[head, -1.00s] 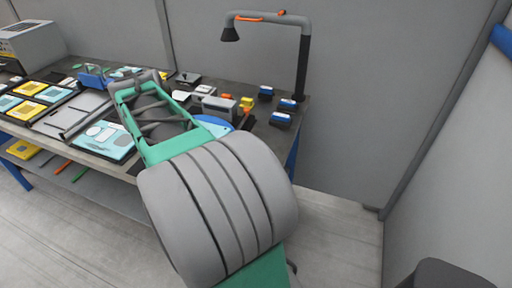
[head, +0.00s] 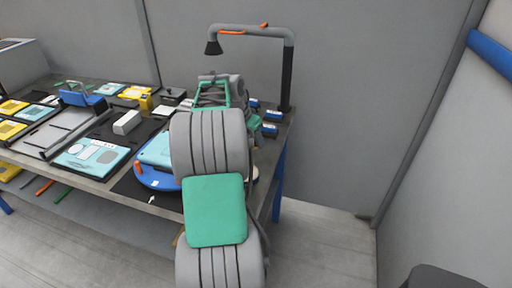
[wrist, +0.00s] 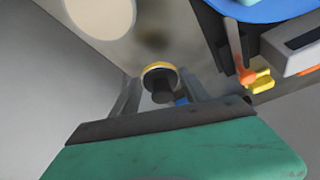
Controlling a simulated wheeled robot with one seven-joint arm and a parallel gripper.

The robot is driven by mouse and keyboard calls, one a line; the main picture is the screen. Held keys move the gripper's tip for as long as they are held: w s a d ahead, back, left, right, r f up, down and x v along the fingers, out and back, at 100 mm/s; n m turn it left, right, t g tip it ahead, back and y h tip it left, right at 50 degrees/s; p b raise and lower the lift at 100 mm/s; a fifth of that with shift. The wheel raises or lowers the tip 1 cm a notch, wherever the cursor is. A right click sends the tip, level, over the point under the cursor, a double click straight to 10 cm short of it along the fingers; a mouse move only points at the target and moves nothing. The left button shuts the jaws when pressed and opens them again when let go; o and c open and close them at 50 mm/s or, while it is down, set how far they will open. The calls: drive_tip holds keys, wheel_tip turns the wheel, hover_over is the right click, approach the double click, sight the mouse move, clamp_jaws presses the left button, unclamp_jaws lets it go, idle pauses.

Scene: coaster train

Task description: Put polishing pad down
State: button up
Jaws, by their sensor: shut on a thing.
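My gripper (wrist: 159,78) points down over the bench in the wrist view. Its two fingers are shut on a small round thing with a dark stem and a yellow rim, which I take to be the polishing pad (wrist: 160,67). It sits between the fingertips, near the bench edge; whether it touches the bench top I cannot tell. In the head view my arm hides the fingers and the pad.
The workbench (head: 100,182) carries a blue tool (head: 158,178), a teal panel (head: 92,154) and several small boxes. A pale round disc (wrist: 102,12) lies by the bench edge. A lamp post (head: 287,78) stands at the right end. Floor is open to the right.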

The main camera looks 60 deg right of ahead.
sight(256, 156)
drive_tip(key=x, duration=0.5)
drive_tip(key=shift+d+f+p, duration=0.1)
drive_tip(key=shift+f+p, duration=0.3)
drive_tip(key=shift+f, duration=0.1)
drive_tip(key=o, duration=1.3)
